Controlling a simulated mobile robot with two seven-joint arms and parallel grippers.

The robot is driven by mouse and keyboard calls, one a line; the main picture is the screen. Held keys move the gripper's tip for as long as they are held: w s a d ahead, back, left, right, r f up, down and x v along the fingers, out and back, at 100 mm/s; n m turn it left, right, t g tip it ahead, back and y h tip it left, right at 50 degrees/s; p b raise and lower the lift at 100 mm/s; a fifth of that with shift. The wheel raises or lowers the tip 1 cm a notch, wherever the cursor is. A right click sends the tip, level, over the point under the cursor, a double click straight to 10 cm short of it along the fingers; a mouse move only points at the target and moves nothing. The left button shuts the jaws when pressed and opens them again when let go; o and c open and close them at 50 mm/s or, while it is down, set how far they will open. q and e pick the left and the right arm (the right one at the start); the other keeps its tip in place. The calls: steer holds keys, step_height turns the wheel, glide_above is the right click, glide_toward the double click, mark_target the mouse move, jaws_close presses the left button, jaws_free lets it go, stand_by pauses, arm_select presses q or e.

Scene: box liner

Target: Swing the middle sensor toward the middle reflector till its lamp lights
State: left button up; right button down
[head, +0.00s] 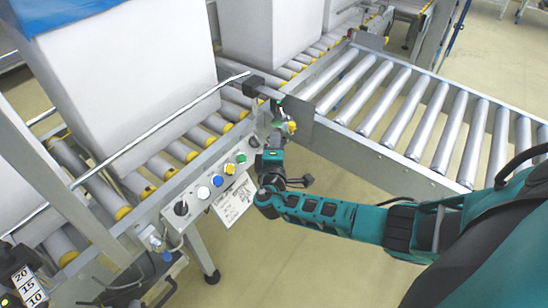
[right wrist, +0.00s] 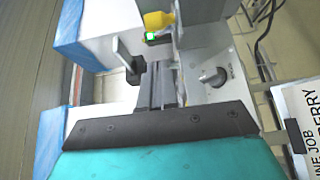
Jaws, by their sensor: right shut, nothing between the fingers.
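A small yellow-topped sensor (head: 292,127) sits on the conveyor's side rail, close to the corner where the two conveyors meet. In the right wrist view the sensor (right wrist: 157,21) is just beyond my fingertips, and a green lamp (right wrist: 151,38) glows beside it. My right gripper (head: 278,136) is shut and empty, right beside the sensor; its closed fingers (right wrist: 158,70) point toward it in the wrist view. I cannot tell whether they touch. I cannot make out the middle reflector for certain. My left gripper is not in view.
A control panel with a black knob (head: 181,208) and coloured buttons, including a blue one (head: 217,180), is left of my right gripper. A paper sheet (head: 234,200) hangs below it. A large white box (head: 120,80) stands on the rollers. A second roller conveyor (head: 400,110) runs right.

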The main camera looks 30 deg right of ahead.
mark_target(290, 128)
steer(key=d, duration=0.3)
steer(key=shift+w+d, duration=0.25)
steer(key=shift+d, duration=0.1)
steer(key=shift+d+f+y+b, duration=0.1)
steer(key=shift+d+y+b, duration=0.2)
steer(key=shift+d+b, duration=0.3)
steer(key=shift+n, duration=0.3)
